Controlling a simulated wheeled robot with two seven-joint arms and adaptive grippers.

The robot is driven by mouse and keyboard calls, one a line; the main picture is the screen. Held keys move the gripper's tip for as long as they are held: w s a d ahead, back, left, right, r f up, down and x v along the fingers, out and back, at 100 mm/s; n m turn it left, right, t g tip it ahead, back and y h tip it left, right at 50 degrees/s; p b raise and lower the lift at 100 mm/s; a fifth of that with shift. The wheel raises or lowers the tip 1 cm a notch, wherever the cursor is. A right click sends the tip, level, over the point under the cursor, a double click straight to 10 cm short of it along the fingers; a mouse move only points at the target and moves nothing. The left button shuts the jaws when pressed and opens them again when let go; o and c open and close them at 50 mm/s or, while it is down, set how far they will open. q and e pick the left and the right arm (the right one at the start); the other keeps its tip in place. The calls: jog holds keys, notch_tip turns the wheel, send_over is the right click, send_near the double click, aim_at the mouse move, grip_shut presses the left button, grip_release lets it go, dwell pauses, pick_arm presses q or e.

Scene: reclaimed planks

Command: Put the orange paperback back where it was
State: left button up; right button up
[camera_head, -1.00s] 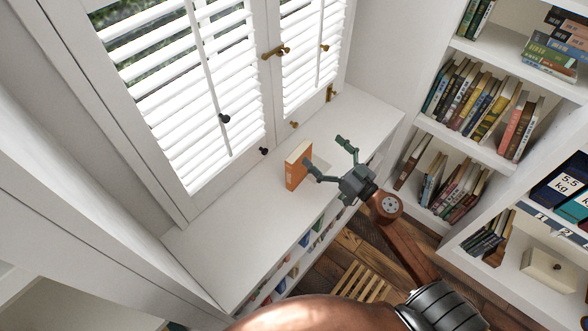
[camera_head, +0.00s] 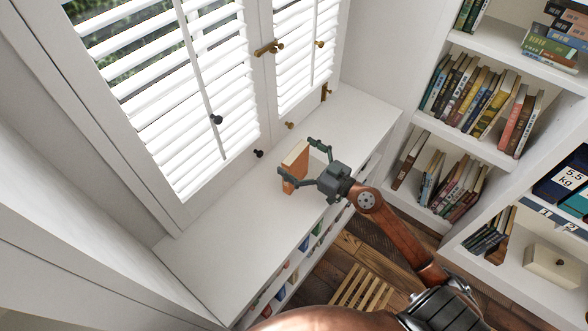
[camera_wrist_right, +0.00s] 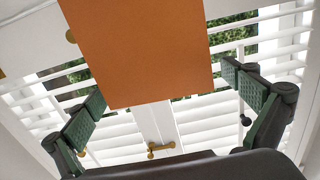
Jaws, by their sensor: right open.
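The orange paperback (camera_head: 296,165) stands upright on the white window ledge (camera_head: 215,250) in the head view, its pale page edge facing up. My right gripper (camera_head: 300,158) is open, with its fingers reaching to either side of the book. In the right wrist view the orange cover (camera_wrist_right: 140,50) hangs between the two open green-padded fingers of my right gripper (camera_wrist_right: 165,105), with gaps on both sides. I cannot see the fingers touching it. My left gripper is not in view.
Shuttered windows (camera_head: 215,90) with brass and black knobs rise behind the ledge. At the right, white shelves (camera_head: 480,140) hold rows of books, some leaning. A lidded box (camera_head: 553,265) sits lower right. The ledge is otherwise clear.

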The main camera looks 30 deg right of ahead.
jog(key=shift+c, duration=0.4)
jog(key=c, duration=1.7)
jog(key=shift+c, duration=1.2)
jog(key=shift+r, duration=0.2)
